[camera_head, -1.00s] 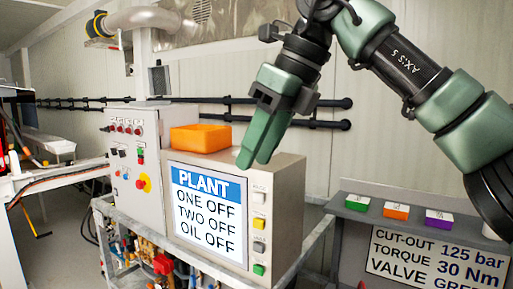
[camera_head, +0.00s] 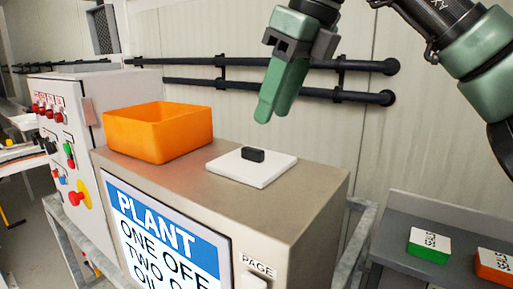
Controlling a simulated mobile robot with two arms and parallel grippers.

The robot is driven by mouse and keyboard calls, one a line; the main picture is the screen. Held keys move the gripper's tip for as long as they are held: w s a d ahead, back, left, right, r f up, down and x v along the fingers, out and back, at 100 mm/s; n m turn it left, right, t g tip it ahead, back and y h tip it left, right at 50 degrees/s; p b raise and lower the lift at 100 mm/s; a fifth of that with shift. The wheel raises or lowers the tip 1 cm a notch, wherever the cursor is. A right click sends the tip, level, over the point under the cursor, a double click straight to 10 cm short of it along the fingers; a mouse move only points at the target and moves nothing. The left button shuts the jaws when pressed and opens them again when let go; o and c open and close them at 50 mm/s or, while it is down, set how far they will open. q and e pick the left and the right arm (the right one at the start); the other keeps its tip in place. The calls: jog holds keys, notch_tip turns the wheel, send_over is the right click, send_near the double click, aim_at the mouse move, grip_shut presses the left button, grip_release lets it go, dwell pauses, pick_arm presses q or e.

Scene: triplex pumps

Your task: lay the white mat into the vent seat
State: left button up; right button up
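A flat white square mat (camera_head: 231,170) with a small black block (camera_head: 252,155) on it lies on top of the beige plant cabinet (camera_head: 316,192), near its back right. My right gripper (camera_head: 265,116) hangs with its green fingers pointing down, above the mat in the picture and apart from it. Its fingers overlap from this angle, so whether they are parted is unclear; nothing shows held in them. My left gripper is out of view. I cannot make out a vent seat.
An orange open bin (camera_head: 160,138) stands left of the mat on the cabinet. A grey control box (camera_head: 62,130) with buttons is at the left. Black pipes (camera_head: 260,88) run along the wall behind. Green (camera_head: 428,246) and orange (camera_head: 494,266) boxes sit on a lower grey shelf at right.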

aim_at(253, 148)
jog(key=shift+s+a+f+p, duration=0.3)
jog(key=shift+s+a+f, duration=0.55)
jog(key=shift+f, duration=0.25)
jog(key=f, duration=0.1)
jog(key=w+a+f+p, duration=0.1)
jog(key=shift+w+f, duration=0.2)
jog(key=shift+f, duration=0.1)
jog(key=shift+x, duration=0.95)
jog(key=shift+r, duration=0.15)
jog(key=shift+c, duration=0.3)
jog(key=c, duration=0.6)
grip_shut()
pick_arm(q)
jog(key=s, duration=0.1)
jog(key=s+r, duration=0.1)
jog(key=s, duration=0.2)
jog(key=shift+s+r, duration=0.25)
